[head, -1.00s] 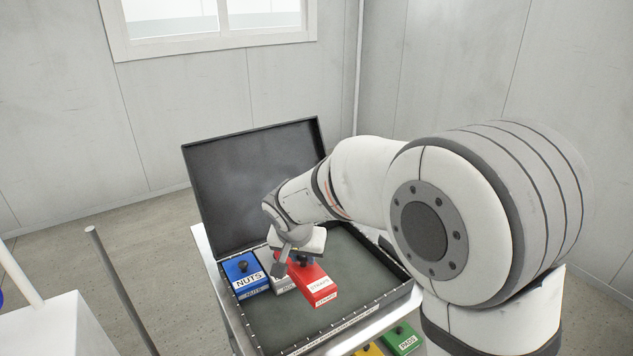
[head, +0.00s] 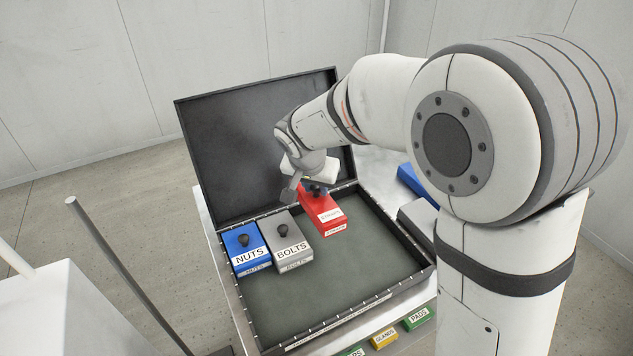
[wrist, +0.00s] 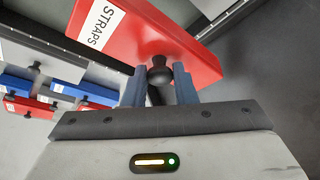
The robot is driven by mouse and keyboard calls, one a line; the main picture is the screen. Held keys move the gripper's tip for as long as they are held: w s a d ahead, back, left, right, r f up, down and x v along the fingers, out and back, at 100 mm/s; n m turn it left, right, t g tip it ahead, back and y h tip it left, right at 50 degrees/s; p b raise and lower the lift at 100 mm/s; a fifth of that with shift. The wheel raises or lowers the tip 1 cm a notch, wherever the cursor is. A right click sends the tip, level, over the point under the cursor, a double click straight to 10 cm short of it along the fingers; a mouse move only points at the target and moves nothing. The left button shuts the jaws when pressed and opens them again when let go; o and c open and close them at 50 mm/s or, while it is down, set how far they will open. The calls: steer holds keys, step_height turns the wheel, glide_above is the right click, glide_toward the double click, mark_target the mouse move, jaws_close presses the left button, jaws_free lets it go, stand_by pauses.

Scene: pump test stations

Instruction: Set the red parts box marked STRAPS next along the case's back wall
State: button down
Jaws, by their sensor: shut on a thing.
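The red parts box marked STRAPS (head: 321,211) is in my gripper (head: 308,186), over the right half of the back of the open black case (head: 345,290). In the wrist view my gripper (wrist: 157,72) is shut on the black knob of the red box (wrist: 120,28). The blue NUTS box (head: 246,252) and the grey BOLTS box (head: 288,240) stand side by side in the case's back left. The red box is right of BOLTS, apart from it and farther back. I cannot tell whether its underside touches the case floor.
The raised case lid (head: 250,150) stands behind the boxes. The front and right of the case floor are clear. Green and yellow boxes (head: 384,338) sit below the case's front edge. A blue thing (head: 411,180) shows beside my arm. A grey post (head: 125,270) stands at left.

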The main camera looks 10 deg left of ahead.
mark_target(312, 201)
steer(key=shift+a+f+b, duration=0.15)
steer(key=shift+f+b, duration=1.1)
steer(key=shift+f, duration=1.55)
steer(key=shift+f+b, duration=0.2)
steer(key=shift+b, duration=0.25)
steer(key=shift+s+b, duration=0.2)
steer(key=shift+b, duration=0.25)
steer(key=shift+f+b, duration=1.55)
steer(key=shift+b, duration=0.3)
steer(key=shift+f+b, duration=1.15)
steer(key=shift+b, duration=0.15)
